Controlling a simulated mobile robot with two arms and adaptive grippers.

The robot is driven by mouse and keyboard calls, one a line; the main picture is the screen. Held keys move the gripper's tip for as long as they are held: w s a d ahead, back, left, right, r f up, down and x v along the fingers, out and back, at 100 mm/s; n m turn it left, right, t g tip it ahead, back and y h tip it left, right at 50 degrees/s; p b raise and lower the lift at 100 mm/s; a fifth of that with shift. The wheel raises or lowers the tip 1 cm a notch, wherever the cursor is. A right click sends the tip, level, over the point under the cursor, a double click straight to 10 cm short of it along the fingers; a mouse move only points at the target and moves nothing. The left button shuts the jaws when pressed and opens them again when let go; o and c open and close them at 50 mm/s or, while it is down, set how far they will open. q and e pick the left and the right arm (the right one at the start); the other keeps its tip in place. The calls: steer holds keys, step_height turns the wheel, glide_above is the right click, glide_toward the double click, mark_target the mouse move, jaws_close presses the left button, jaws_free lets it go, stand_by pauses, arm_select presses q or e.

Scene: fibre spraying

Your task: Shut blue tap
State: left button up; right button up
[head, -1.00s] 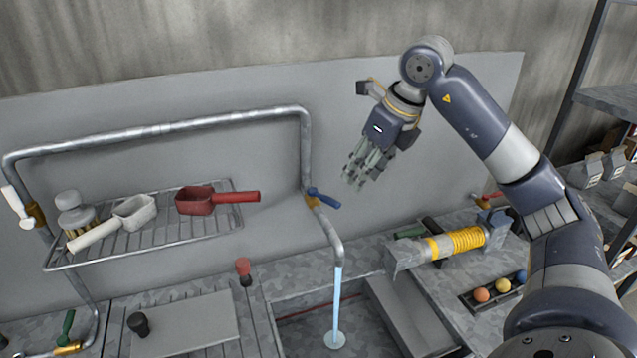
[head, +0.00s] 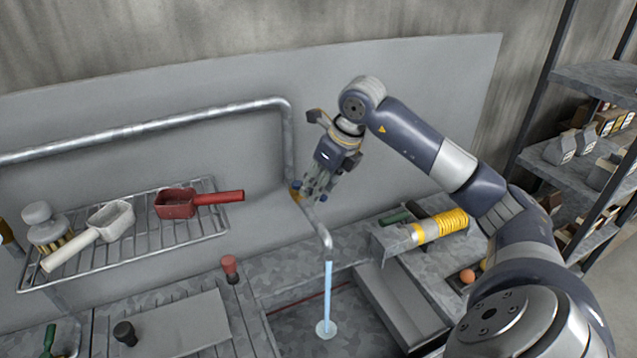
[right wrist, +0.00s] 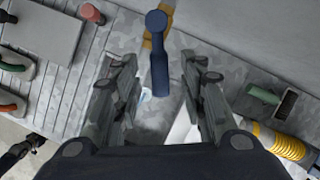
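The blue tap (right wrist: 159,62) sits on the grey pipe above the sink. In the right wrist view its lever points down the picture, between the fingers of my right gripper (right wrist: 157,95). The fingers are spread, with a gap on both sides of the lever. In the head view my right gripper (head: 312,198) is at the tap and hides most of it; a bit of blue (head: 296,185) shows at its left. A stream of water (head: 328,290) runs from the pipe's spout.
A wire rack (head: 135,254) with a red scoop (head: 176,204) and a white scoop (head: 108,222) hangs left of the tap. A red-topped knob (head: 229,265) stands below. A yellow coil (head: 441,225) lies to the right.

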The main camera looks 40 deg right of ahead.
steer(key=shift+f, duration=0.3)
steer(key=shift+c, duration=0.8)
jaws_close()
arm_select(q)
steer(key=shift+r, duration=0.1)
